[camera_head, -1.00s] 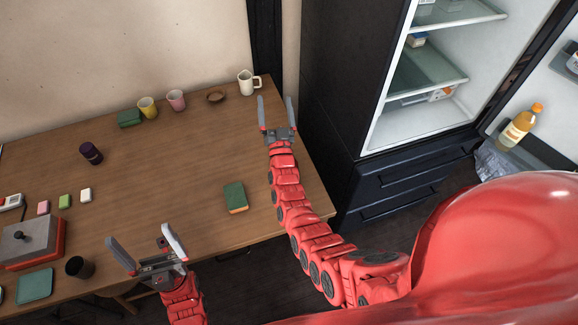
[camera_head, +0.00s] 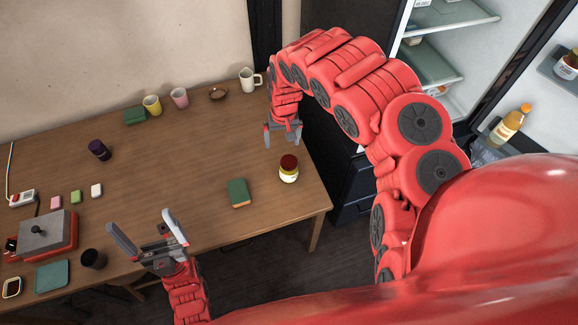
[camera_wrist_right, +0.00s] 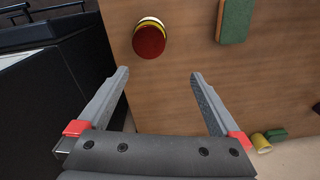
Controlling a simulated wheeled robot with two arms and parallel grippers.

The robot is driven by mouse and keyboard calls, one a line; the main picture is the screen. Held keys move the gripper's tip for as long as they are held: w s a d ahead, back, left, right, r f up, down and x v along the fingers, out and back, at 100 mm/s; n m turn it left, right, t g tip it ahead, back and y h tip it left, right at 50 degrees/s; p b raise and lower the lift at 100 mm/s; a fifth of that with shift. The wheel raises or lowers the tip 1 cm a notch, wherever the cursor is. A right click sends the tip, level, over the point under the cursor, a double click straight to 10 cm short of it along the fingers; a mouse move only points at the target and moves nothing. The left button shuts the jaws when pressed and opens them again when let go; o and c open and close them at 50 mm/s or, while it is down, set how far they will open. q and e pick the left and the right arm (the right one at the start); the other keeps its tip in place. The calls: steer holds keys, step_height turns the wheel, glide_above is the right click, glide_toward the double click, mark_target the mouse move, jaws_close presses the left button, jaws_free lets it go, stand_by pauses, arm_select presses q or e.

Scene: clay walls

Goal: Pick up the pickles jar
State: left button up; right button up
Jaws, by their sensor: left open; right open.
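A small jar with a dark red lid and a pale yellow and white body (camera_head: 288,174), apparently the pickles jar, stands upright near the table's right edge. In the right wrist view its dark red lid (camera_wrist_right: 149,42) shows just beyond the fingertips, slightly left of centre. My right gripper (camera_head: 283,141) is open and empty, above the table behind the jar and apart from it. Its two fingers (camera_wrist_right: 160,75) are spread in the wrist view. My left gripper (camera_head: 143,228) is open and empty over the table's front edge.
A green block or sponge (camera_head: 239,193) lies left of the jar on the wooden table (camera_head: 185,150). The open fridge (camera_head: 450,35) is to the right.

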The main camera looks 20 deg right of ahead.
mark_target(288, 162)
steer(key=s+f+b, duration=0.1)
steer(key=s+d+b, duration=0.1)
steer(key=shift+d+f+g+b, duration=0.15)
steer(key=shift+f+g+b, duration=0.15)
steer(key=shift+f+g, duration=0.1)
step_height(288, 162, down, 8)
steer(key=shift+r+b, duration=0.25)
steer(key=shift+b, duration=1)
steer(key=shift+f+p, duration=0.3)
steer(key=shift+p, duration=0.05)
steer(key=shift+w+f, duration=0.15)
steer(key=shift+f, duration=0.6)
steer(key=shift+f+p, duration=1)
steer(key=shift+f, duration=0.2)
steer(key=shift+d+f, duration=0.1)
steer(key=shift+f, duration=1.3)
steer(key=shift+c, duration=0.2)
jaws_close()
